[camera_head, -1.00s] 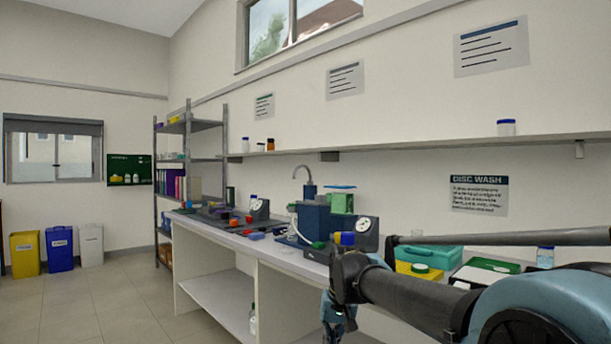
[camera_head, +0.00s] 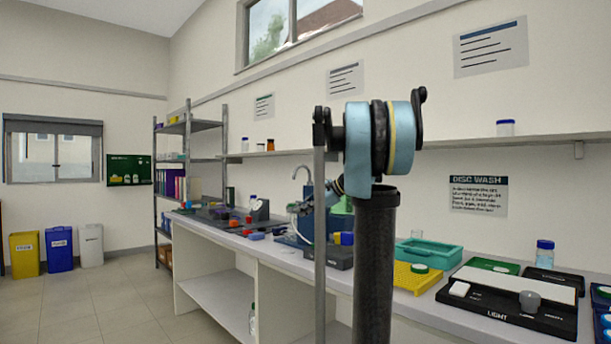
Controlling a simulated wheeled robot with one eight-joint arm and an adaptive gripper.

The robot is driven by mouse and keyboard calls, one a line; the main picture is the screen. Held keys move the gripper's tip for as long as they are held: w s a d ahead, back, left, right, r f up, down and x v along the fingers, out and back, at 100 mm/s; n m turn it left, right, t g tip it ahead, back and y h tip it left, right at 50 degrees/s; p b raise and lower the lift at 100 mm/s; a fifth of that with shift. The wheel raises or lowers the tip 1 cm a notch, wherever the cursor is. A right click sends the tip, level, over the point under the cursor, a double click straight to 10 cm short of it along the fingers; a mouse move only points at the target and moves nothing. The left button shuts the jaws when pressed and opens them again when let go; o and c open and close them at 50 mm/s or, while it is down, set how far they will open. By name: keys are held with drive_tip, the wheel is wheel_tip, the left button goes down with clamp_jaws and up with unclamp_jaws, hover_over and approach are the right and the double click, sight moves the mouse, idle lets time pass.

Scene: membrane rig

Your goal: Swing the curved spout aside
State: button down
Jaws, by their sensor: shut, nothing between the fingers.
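The curved spout (camera_head: 300,168) is a thin grey hook rising above the blue rig on the bench, its bend uppermost. My gripper (camera_head: 296,208) is small and dark, just below the spout and left of my upright arm link. It looks shut and empty. I cannot tell whether it touches the spout or the rig. My arm hides much of the blue rig (camera_head: 291,240) and its green-topped part.
A yellow tray (camera_head: 405,279), a teal box (camera_head: 430,256) and a black light panel (camera_head: 505,312) lie on the right of the bench. A wall shelf (camera_head: 470,143) runs above. Blue and red items stand left of the rig.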

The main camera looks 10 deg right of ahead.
drive_tip(key=w+d+r+m+t+y, duration=0.25)
drive_tip(key=w+d+r+m, duration=0.4)
drive_tip(key=w, duration=0.55)
drive_tip(key=w+d+r+m+t+y, duration=0.2)
drive_tip(key=w+d+r+m+t, duration=0.15)
drive_tip(key=w+d+r, duration=0.55)
drive_tip(key=w+a+f, duration=0.1)
drive_tip(key=w+a, duration=0.9)
drive_tip(key=w, duration=0.1)
drive_tip(key=shift+w+f, duration=0.2)
drive_tip(key=shift+w, duration=0.2)
drive_tip(key=shift+m+h, duration=0.35)
drive_tip(key=shift+m, duration=0.05)
